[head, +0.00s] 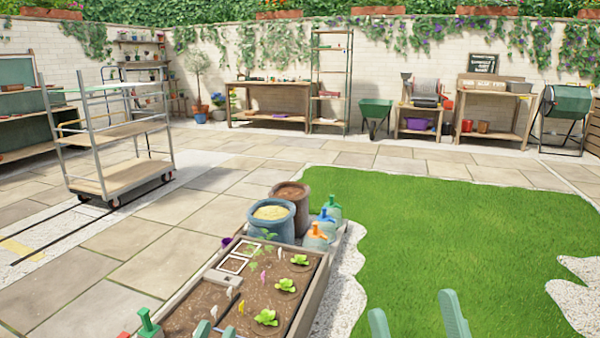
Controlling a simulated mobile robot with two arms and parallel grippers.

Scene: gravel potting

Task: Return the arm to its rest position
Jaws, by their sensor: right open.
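My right gripper (417,318) shows at the bottom edge, right of centre. Its two pale green fingers stand wide apart over the grass and nothing is between them. My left gripper (216,331) shows only as two pale green fingertips at the bottom edge, in front of the planter's near part. The tips are a little apart, but the rest is cut off, so I cannot tell whether it holds anything. The arms themselves are out of view.
A wooden planter (318,287) with soil, lettuces and markers lies ahead. Beyond it stand a blue-grey pot (270,229), a brown pot (299,212) and several colour-topped bottles (316,238). Grass (450,230) is open at right. A wheeled cart (118,178) stands at left.

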